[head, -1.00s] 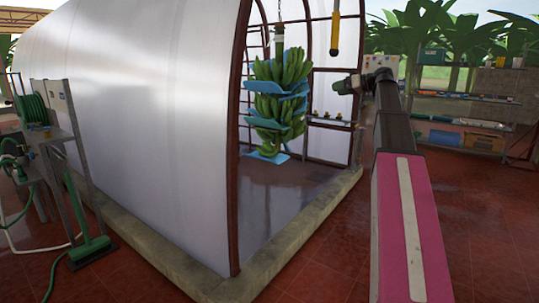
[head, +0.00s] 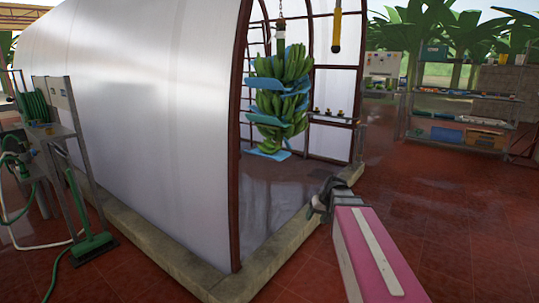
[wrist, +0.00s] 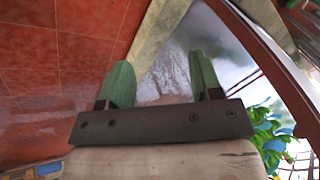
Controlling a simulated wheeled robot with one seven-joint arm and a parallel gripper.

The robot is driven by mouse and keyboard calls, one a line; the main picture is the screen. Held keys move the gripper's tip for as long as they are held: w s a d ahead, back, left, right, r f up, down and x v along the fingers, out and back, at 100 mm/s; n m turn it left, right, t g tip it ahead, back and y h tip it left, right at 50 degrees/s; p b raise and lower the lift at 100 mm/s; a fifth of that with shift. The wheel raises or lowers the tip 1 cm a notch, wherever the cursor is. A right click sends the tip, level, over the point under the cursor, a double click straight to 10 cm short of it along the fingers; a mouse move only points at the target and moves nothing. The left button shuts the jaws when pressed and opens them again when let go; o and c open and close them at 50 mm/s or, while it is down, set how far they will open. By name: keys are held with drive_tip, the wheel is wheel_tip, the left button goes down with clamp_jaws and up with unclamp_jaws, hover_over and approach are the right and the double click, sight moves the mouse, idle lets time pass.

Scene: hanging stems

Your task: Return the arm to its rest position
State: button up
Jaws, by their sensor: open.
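My arm, with a pink link, reaches in from the lower right of the head view. My gripper (head: 322,198) is at its far end, low over the concrete kerb at the tunnel's open end. In the wrist view my gripper (wrist: 160,85) shows two green fingers set wide apart with nothing between them. Behind the fingers are the kerb, the red tiles and the tunnel's wet floor. A hanging stem of green bananas (head: 280,95) with blue sheets between its hands hangs inside the tunnel, apart from my gripper.
The white tunnel (head: 130,110) has a dark red frame and a concrete kerb (head: 215,285). A hose stand (head: 62,150) and green broom (head: 92,240) stand at left. Shelves (head: 460,110) with boxes stand at back right. The red tiled floor (head: 465,215) at right is clear.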

drive_tip(key=s+f+g+h, duration=0.2)
drive_tip(key=s+f+h, duration=0.1)
drive_tip(key=s+f, duration=0.9)
drive_tip(key=s, duration=0.2)
drive_tip(key=shift+s+a+m+h, duration=0.2)
drive_tip(key=shift+s+m+h, duration=0.1)
drive_tip(key=shift+m+h, duration=0.1)
